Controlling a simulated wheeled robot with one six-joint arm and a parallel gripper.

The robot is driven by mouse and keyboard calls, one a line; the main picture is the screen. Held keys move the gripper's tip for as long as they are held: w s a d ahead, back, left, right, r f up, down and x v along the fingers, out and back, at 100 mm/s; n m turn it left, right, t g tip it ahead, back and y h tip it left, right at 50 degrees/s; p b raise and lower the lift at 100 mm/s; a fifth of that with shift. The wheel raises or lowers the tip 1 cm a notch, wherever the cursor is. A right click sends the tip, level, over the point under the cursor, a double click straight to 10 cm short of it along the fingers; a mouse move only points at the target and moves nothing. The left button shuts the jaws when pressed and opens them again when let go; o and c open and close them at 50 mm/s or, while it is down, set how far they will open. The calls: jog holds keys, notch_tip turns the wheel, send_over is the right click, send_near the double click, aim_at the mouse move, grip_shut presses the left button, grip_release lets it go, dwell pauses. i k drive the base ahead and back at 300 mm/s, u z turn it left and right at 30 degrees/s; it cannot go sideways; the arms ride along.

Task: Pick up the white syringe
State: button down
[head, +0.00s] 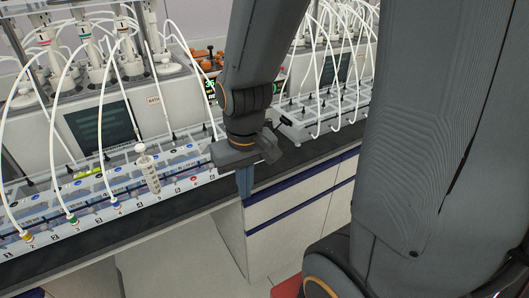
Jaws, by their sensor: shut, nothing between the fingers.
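The white syringe (148,168) stands nearly upright at the front part of the left reactor rack, with its flanged top uppermost. My gripper (244,184) points down to the right of the syringe, near the bench's front edge. Its fingers are together and hold nothing. A gap lies between the gripper and the syringe. The lower end of the syringe meets the rack, and I cannot tell how it is seated.
The rack (130,204) has numbered positions and several white tubes arching above it. A grey unit with a dark screen (103,128) stands behind. More tubed racks (318,112) are at the right. The dark bench top (130,226) is bare along its front strip.

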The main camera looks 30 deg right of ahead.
aim_at(149, 171)
jog(key=u, duration=0.25)
jog(key=k, duration=0.85)
jog(key=z, duration=0.65)
jog(key=i, duration=0.3)
jog(key=u, duration=0.05)
